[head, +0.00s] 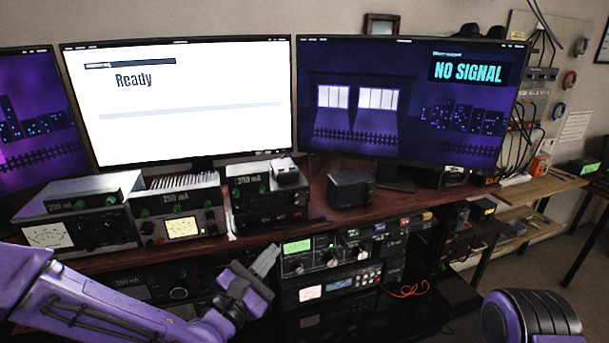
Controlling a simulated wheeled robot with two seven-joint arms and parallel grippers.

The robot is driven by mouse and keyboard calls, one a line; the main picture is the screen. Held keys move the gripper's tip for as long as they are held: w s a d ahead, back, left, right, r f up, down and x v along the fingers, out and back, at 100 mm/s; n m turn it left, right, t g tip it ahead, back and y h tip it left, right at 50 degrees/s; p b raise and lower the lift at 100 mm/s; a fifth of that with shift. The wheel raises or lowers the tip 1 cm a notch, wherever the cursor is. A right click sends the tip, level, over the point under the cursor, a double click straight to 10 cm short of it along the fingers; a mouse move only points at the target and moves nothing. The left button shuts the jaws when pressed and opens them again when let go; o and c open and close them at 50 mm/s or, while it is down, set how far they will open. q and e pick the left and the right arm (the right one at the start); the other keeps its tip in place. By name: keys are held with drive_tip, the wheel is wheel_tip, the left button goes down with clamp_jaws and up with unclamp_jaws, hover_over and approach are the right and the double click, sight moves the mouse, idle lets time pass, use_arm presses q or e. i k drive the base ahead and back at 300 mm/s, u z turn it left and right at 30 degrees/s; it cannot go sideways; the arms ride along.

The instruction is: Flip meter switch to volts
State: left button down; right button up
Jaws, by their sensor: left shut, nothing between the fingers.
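My left gripper (264,262) is shut and empty, its grey fingers pointing up and to the right. It is in front of the rack, just left of a black unit with a green display and knobs (325,252). Analog meters show on the left device (48,235), on the middle device with a lit yellowish dial (183,227), and on a lower unit with a small pale dial (310,292). I cannot tell which small control is the meter switch or how it is set. My right gripper is out of view; only part of that arm (530,316) shows at lower right.
Three monitors stand behind; the middle one (185,100) reads "Ready", the right one (410,100) "NO SIGNAL". Several devices read 250 mA or similar. A black box (351,190) sits on the wooden desk (312,215). Red cables (405,290) hang at the rack's right.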

sight(211, 215)
drive_tip(key=k, duration=0.9)
